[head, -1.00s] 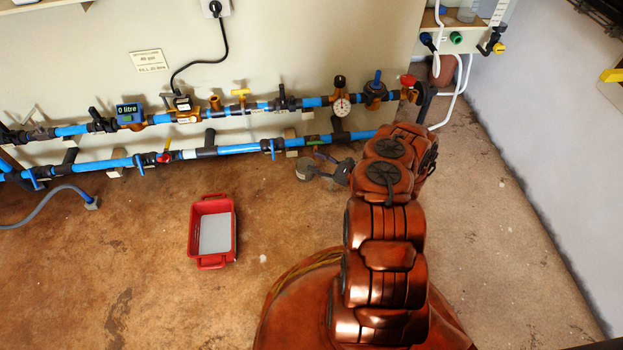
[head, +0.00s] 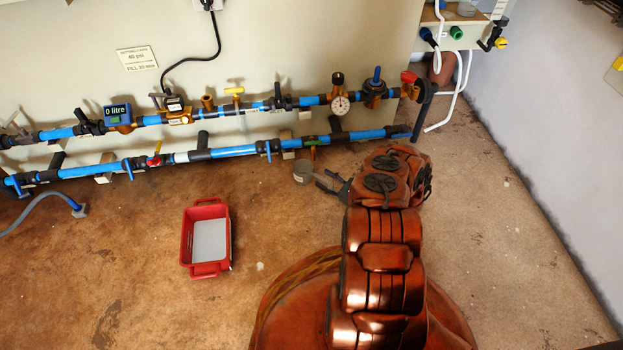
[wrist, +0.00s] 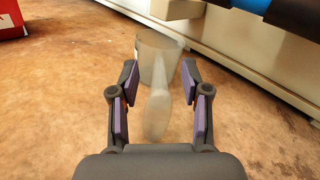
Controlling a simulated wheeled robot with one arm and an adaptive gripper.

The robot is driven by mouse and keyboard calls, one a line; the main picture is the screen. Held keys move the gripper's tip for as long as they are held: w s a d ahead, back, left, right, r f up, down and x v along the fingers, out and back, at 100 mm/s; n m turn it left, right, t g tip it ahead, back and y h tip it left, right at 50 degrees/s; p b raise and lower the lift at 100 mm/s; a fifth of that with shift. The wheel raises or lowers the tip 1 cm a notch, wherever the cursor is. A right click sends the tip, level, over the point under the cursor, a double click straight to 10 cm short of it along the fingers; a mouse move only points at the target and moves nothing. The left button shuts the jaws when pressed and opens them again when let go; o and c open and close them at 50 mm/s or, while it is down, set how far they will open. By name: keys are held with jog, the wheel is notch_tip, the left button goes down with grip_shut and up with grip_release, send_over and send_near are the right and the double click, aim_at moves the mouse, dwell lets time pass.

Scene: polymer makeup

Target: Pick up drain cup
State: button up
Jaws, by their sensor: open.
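The drain cup is a grey, see-through cup with a long flat handle. In the head view the cup (head: 303,171) stands on the floor just below the lower pipe. In the wrist view its body (wrist: 168,58) is just beyond my fingertips, and its handle points back toward my palm, between the fingers. My gripper (wrist: 160,82) is open, with one finger on each side of the handle and a gap on both sides. In the head view my gripper (head: 327,182) is right of the cup, partly hidden by my arm.
Blue pipes (head: 100,168) with valves run along the wall close behind the cup, and a dark pipe shows above it in the wrist view. A red crate (head: 187,238) sits on the floor to the left. The floor between crate and cup is clear.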

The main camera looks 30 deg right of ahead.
aim_at(317, 176)
jog(key=b+x, duration=0.1)
jog(key=x, duration=0.2)
jog(key=shift+w+f+b, duration=0.2)
jog(key=shift+f+b, duration=0.2)
jog(key=shift+w+a+r, duration=0.1)
jog(key=shift+w, duration=0.15)
jog(key=shift+c, duration=0.4)
grip_shut()
